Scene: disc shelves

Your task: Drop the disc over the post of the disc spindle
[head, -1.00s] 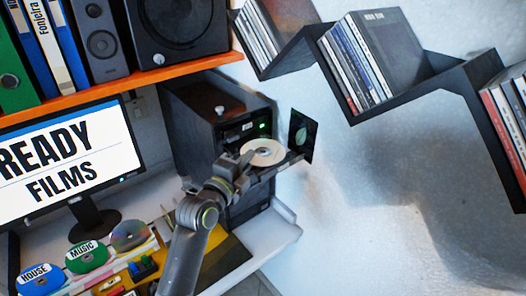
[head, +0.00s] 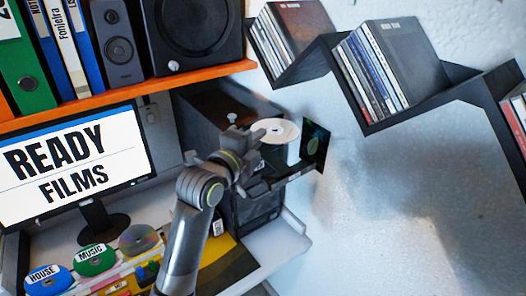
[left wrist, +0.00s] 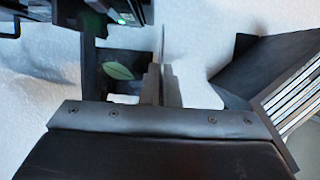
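A pale disc (head: 275,131) is held by its left edge in my left gripper (head: 253,136), above the open drive tray (head: 290,178). In the left wrist view the fingers (left wrist: 161,88) are shut on the disc, which shows edge-on as a thin upright line (left wrist: 162,45). At the lower left are a blue disc marked HOUSE (head: 47,279), a green disc marked MUSIC (head: 95,260) and a shiny unlabelled disc (head: 138,238), in a slanting row. I cannot make out a spindle post. My right gripper is not in view.
The dark computer tower (head: 205,110) stands behind my left arm. A monitor (head: 75,165) reads READY FILMS. An orange shelf (head: 130,95) with binders and speakers runs above. A zigzag wall shelf (head: 455,82) holds several cases at right.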

